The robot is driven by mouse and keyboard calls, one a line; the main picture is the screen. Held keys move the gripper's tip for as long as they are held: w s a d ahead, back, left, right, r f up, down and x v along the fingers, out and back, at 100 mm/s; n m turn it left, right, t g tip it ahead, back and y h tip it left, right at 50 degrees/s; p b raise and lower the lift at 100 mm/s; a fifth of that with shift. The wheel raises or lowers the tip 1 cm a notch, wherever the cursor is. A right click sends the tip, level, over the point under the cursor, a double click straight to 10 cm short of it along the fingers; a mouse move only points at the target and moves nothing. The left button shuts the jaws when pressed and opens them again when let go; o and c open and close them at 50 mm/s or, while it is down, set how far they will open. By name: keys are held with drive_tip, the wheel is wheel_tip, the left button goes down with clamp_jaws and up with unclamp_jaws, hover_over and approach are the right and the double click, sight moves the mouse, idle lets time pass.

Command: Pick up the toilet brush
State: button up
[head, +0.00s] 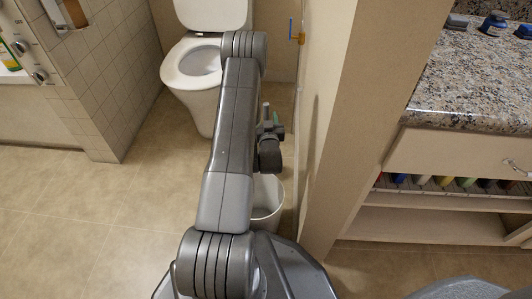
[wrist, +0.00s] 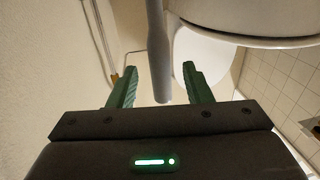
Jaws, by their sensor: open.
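The toilet brush shows as a grey, rod-like handle (wrist: 156,35) in the wrist view, coming down from the top edge and ending between my fingers. In the head view the top of a grey upright handle (head: 266,110) shows just right of my arm. The rest of the brush is hidden or out of frame. My gripper (wrist: 160,72) is open, with one green finger on each side of the handle and a gap visible on both sides. In the head view my gripper (head: 272,129) is partly hidden beside my arm.
A white toilet (head: 196,85) stands ahead, slightly left. A pale bin (head: 268,197) stands under my wrist. A wall panel (head: 325,120) is close on the right, with a granite counter (head: 475,75) beyond. Open floor (head: 120,210) lies to the left.

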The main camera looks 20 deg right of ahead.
sight(266, 114)
drive_tip(key=shift+x, duration=1.55)
clamp_jaws()
drive_tip(key=shift+r, duration=0.15)
wheel_tip(266, 114, up, 18)
drive_tip(key=p, duration=0.4)
